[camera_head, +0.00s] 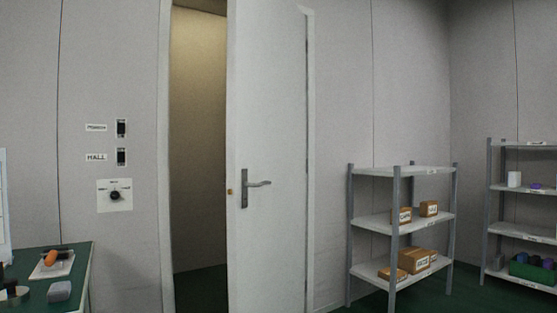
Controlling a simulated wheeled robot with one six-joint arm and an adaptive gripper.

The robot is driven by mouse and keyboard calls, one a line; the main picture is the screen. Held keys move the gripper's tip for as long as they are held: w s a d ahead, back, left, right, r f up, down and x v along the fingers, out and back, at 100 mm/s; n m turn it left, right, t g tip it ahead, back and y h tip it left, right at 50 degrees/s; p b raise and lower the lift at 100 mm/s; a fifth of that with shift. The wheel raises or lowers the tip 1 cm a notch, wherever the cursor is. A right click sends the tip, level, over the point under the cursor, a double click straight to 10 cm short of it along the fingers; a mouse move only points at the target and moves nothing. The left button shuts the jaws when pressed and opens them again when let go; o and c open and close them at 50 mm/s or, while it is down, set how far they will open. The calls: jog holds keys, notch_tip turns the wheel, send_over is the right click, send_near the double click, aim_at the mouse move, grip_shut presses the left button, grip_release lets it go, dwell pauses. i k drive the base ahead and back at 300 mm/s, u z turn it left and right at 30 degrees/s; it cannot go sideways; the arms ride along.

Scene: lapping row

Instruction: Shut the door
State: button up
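A white door (270,120) stands partly open in its white frame (165,150), hinged on the right side. Its free left edge stands away from the left jamb, and a dim space with a tan wall (198,150) and dark green floor shows through the gap. A grey lever handle (257,184) on a plate sits near the door's left edge, with a small brass-coloured latch (229,191) on the edge itself. My gripper is not in this view.
A green-topped table (82,262) with small items stands at the lower left. Switches (121,157) and a dial panel (115,195) are on the wall left of the doorway. A shelf rack (395,222) with boxes stands right of the door, another rack (487,210) farther right.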

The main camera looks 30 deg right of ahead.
aim_at(267, 44)
jog(key=k, duration=0.6)
jog(key=z, duration=0.4)
jog(key=i, duration=1)
jog(key=z, duration=0.25)
